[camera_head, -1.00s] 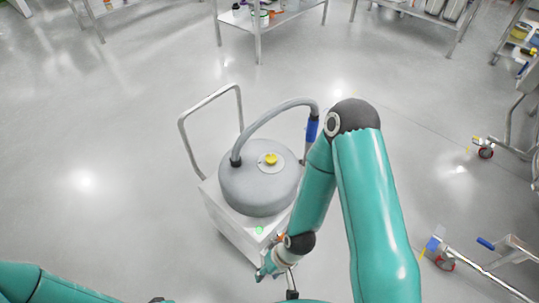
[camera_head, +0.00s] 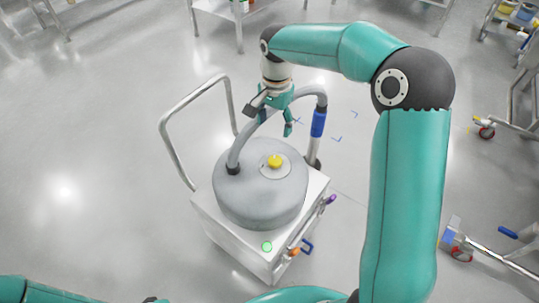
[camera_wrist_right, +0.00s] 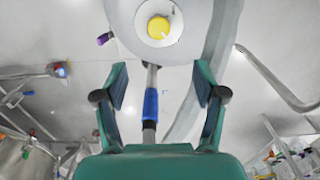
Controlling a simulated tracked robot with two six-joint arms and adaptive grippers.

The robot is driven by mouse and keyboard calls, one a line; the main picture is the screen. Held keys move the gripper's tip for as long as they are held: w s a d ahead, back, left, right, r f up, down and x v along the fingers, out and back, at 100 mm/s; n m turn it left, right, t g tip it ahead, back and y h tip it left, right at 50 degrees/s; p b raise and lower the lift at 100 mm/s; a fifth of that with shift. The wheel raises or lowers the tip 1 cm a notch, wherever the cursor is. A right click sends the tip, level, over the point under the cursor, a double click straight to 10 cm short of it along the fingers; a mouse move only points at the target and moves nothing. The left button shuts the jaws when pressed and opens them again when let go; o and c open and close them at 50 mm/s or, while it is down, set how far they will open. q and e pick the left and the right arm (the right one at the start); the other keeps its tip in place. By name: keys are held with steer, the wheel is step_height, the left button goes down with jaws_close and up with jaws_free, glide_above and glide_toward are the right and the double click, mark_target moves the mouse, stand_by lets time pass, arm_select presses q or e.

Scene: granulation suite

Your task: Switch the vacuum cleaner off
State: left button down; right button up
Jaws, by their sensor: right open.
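The vacuum cleaner is a grey drum (camera_head: 245,195) on a white boxy cart (camera_head: 240,240) in the middle of the head view. A yellow knob (camera_head: 275,161) sits on a pale disc on the drum's top; it also shows at the top of the right wrist view (camera_wrist_right: 158,27). A green round button (camera_head: 267,246) is on the cart's front top edge. My right gripper (camera_head: 272,115) is open and empty, above the drum's far side near the hose, apart from the knob. In the right wrist view, its two fingers (camera_wrist_right: 160,92) are spread. My left gripper is out of view.
A grey hose (camera_head: 262,115) arches from the drum to a wand with a blue grip (camera_head: 318,124). A metal push handle (camera_head: 170,140) rises at the cart's left. Orange and purple fittings show on the cart's right side. Wheeled steel frames stand at right; floor at left is clear.

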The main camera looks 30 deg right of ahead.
mark_target(275, 160)
steer(key=f, duration=0.5)
steer(key=f+b, duration=0.1)
steer(key=f, duration=0.9)
steer(key=shift+d+f, duration=0.25)
steer(key=shift+f, duration=0.15)
steer(key=c, duration=1.1)
steer(key=shift+c, duration=0.2)
